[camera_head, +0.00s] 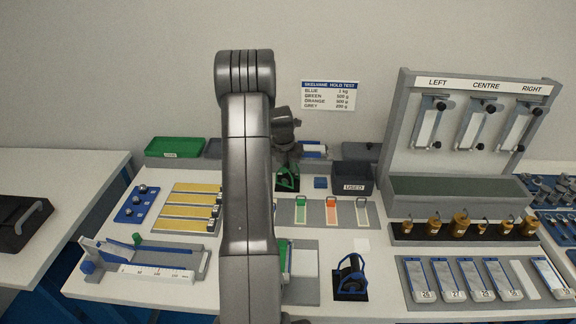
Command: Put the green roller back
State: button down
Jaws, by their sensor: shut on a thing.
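The green roller (288,181) is at the back middle of the table, with its green frame showing against a small black base. My gripper (287,163) is directly above it, pointing down, and is shut on the roller's upper part. My arm hides some of the area to the left. I cannot tell whether the roller rests fully on the base.
A blue roller (351,273) stands on a black base in front. A tall clamp stand (400,120) rises at right.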

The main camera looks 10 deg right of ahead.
jog(key=shift+f, duration=0.1)
jog(key=c, duration=1.3)
grip_release()
jog(key=shift+f, duration=0.15)
jog(key=v, duration=1.3)
jog(key=shift+r+b, duration=0.25)
jog(key=shift+b, duration=0.05)
jog(key=shift+w+f, duration=0.1)
jog(key=shift+f, duration=0.05)
jog(key=x, duration=1.3)
jog(key=shift+f, duration=0.15)
jog(key=shift+r+p, duration=0.35)
jog(key=shift+p, duration=0.1)
